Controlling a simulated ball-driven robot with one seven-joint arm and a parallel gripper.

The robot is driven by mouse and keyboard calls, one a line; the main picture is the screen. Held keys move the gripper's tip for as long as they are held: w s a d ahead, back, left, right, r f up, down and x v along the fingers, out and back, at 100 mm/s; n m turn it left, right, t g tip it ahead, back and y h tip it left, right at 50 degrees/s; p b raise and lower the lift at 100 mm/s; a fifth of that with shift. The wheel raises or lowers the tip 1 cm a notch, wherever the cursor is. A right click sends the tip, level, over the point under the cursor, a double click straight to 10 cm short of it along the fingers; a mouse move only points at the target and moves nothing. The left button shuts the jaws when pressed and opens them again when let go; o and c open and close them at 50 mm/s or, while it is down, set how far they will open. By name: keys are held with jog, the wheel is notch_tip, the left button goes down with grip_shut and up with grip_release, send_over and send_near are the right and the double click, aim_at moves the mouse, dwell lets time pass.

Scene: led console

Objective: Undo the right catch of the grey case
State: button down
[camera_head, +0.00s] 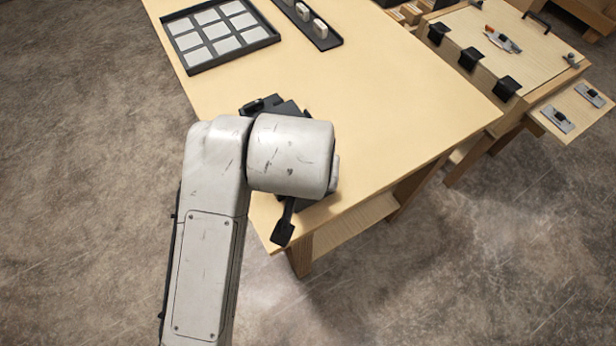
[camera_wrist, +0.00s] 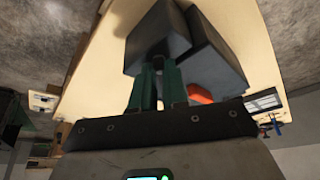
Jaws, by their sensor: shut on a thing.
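In the wrist view, my gripper (camera_wrist: 158,72) is shut, its dark green fingers up against a dark grey block (camera_wrist: 156,32). A larger dark grey body (camera_wrist: 218,52) sits right beside the block. I cannot tell whether these are the grey case and its right catch. In the head view my arm covers the gripper and most of the dark thing (camera_head: 275,104) at the table's near end, so the grip is hidden there. An orange part (camera_wrist: 201,94) shows just right of the fingers in the wrist view.
On the wooden table (camera_head: 400,105) lie a black tray (camera_head: 187,64) of pale square tiles and a black rail (camera_head: 290,14) with white pieces. To the right stands a wooden console (camera_head: 520,45) with black brackets. The middle of the table is clear.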

jog(key=m+h+b, duration=0.1)
jog(key=m, duration=0.1)
jog(key=m+b, duration=0.2)
jog(key=shift+w+a+f+m+g+h, duration=0.1)
jog(key=shift+a+f+m+g+h, duration=0.1)
jog(key=shift+m+g+h, duration=0.15)
jog(key=shift+w+a+r+m+g+h+b, duration=0.1)
jog(key=shift+m+g+h+b, duration=0.3)
jog(key=shift+m, duration=0.7)
jog(key=shift+a+r+m+g+h+b, duration=0.1)
jog(key=shift+m+h+b, duration=0.15)
jog(key=shift+m+b, duration=0.6)
jog(key=shift+m, duration=0.3)
jog(key=c, duration=1.1)
grip_release()
jog(key=shift+c, duration=0.2)
jog(key=v, duration=1)
jog(key=shift+a+r+p, duration=0.25)
jog(key=shift+r+p, duration=0.05)
jog(key=shift+r, duration=0.05)
